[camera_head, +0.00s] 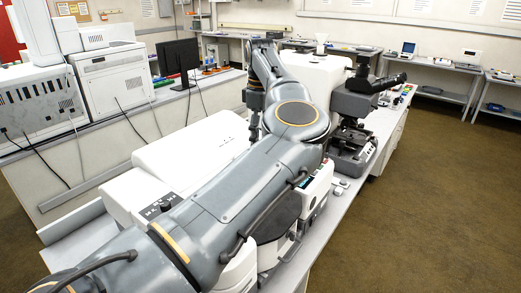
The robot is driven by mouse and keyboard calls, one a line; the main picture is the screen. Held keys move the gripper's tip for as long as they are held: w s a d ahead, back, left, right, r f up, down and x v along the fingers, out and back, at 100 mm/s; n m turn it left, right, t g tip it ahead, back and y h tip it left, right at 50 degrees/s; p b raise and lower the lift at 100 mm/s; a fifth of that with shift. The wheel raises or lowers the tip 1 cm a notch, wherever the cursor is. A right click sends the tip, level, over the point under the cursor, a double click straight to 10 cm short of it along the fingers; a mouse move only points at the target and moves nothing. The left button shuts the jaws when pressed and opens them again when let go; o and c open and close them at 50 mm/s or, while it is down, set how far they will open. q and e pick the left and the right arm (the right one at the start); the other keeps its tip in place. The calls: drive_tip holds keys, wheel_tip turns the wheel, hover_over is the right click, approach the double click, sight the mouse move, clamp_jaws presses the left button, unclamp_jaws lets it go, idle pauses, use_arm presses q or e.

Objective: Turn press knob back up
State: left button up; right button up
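My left arm reaches in from the lower left, bends at a large grey joint and folds down at the far side. Its end (254,126) points down beside the white instrument housing (195,155); the fingers cannot be made out. The dark infrared microscope (358,103) stands to the right of the arm, with its stage (352,150) low in front. I cannot pick out the press knob with certainty; the arm hides much of the instrument's middle. A small black part (160,207) shows on the housing's near left. My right gripper is not in view.
A black monitor (178,58) and white analysers (115,75) stand on the left bench. Small devices sit at the bench's right edge near the microscope. The brown floor (440,200) at right is clear. More benches line the back wall.

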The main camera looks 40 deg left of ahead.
use_arm(q)
wheel_tip(320, 180, down, 5)
drive_tip(key=shift+s+f+p, duration=0.1)
drive_tip(key=shift+f+p, duration=0.05)
drive_tip(key=shift+p, duration=0.7)
drive_tip(key=shift+f, duration=0.5)
drive_tip(key=shift+c, duration=0.3)
drive_tip(key=c, duration=1.1)
